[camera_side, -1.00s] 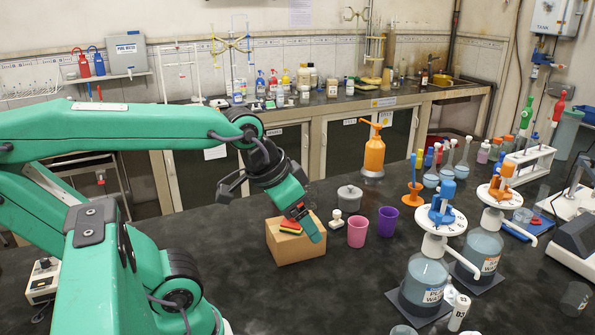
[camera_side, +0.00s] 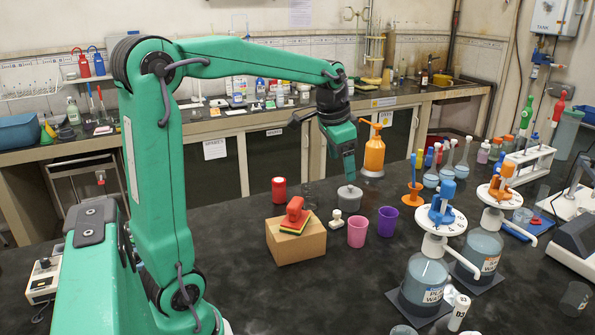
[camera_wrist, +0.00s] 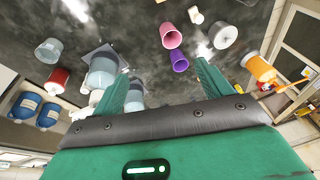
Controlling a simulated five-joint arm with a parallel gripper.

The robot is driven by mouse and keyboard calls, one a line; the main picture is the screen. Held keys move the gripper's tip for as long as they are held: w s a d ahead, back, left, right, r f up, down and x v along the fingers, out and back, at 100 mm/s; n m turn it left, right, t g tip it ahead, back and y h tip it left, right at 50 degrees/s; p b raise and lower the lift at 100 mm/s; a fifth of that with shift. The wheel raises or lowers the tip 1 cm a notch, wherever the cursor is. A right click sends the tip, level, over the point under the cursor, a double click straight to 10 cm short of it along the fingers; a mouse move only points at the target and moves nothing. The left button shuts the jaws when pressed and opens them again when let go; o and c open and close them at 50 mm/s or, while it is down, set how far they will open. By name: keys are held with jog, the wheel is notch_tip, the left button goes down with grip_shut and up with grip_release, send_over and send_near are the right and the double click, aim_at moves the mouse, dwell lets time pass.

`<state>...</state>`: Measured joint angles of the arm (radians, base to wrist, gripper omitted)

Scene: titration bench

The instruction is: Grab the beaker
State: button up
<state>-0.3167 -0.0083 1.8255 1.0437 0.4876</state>
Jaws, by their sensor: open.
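Several clear vessels could be the beaker. One clear glass (camera_side: 575,298) stands at the lower right of the side view. Another clear rim (camera_side: 403,330) is cut off at the bottom edge. A faint clear vessel (camera_side: 311,195) stands behind the cardboard box. In the wrist view a grey-blue cup-shaped vessel (camera_wrist: 48,50) is at the upper left; I cannot tell which one it is. My gripper (camera_side: 347,172) is raised above the bench near the grey lidded pot, pointing down. Its two fingers are apart and empty in the wrist view (camera_wrist: 165,85).
Pink (camera_side: 357,232) and purple (camera_side: 388,221) cups, a grey pot (camera_side: 349,195) and an orange dispenser (camera_side: 374,152) stand nearby. Large bottles (camera_side: 424,280) stand at right.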

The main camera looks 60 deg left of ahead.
jog(key=w+a+f+m+g, duration=0.1)
jog(key=w+a+f, duration=0.25)
jog(key=a, duration=0.35)
jog(key=w+a+f, duration=0.3)
jog(key=w+a, duration=0.1)
jog(key=a, duration=0.2)
jog(key=m+g, duration=0.1)
jog(key=g, duration=0.1)
send_over(310, 197)
jog(key=w+a, duration=0.2)
notch_tip(310, 197, down, 13)
jog(key=shift+s+a+f+h, duration=0.15)
jog(key=shift+s+a+h, duration=0.2)
jog(key=shift+h, duration=0.05)
jog(key=shift+f, duration=0.15)
jog(key=shift+d+f, duration=0.1)
jog(key=shift+f, duration=3.65)
jog(key=c, duration=1.1)
